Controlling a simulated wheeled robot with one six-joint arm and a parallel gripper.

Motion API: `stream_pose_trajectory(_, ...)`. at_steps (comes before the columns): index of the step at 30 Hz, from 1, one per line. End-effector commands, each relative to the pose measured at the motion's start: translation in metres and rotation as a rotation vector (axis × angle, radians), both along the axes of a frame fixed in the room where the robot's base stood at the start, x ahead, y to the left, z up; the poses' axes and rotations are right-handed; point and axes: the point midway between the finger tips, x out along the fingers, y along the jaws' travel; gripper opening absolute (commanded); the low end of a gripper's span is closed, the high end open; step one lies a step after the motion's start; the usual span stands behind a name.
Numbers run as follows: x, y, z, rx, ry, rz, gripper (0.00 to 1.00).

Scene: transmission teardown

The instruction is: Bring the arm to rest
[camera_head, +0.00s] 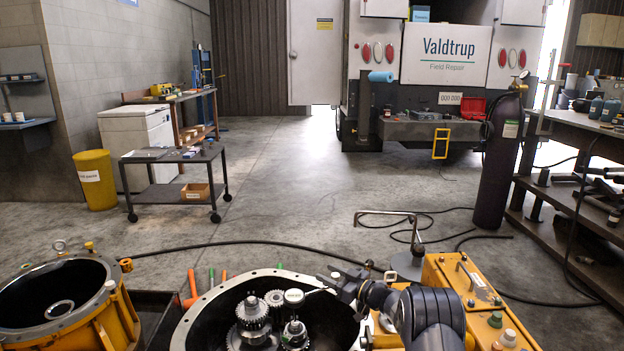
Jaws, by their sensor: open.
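My arm (432,312) reaches in from the lower right. My gripper (326,284) points left over the open transmission housing (205,305), near its right rim. Its fingers are small and dark here; they are open, and I see nothing held between them. Below and left of it, several steel gears (252,312) stand inside the housing. A pale round part (294,296) shows just left of the fingertips; I cannot tell whether they touch it.
A yellow bell-shaped housing (112,305) stands at the left. A yellow box-like unit (462,285) is right of my arm. A dark gas cylinder (498,165), a wheeled cart (150,160) and a workbench (590,128) stand farther off. A hose crosses the floor; mid-floor is mostly clear.

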Motion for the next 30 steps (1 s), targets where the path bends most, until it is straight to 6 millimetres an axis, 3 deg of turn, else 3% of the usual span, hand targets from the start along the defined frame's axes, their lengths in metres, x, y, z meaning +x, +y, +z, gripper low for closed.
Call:
stream_pose_trajectory(15,-0.002,-0.001,0.001,0.001,0.001,0.021,0.45)
stream_pose_trajectory(30,-0.003,0.0,0.097,0.0,-0.001,0.024,0.45)
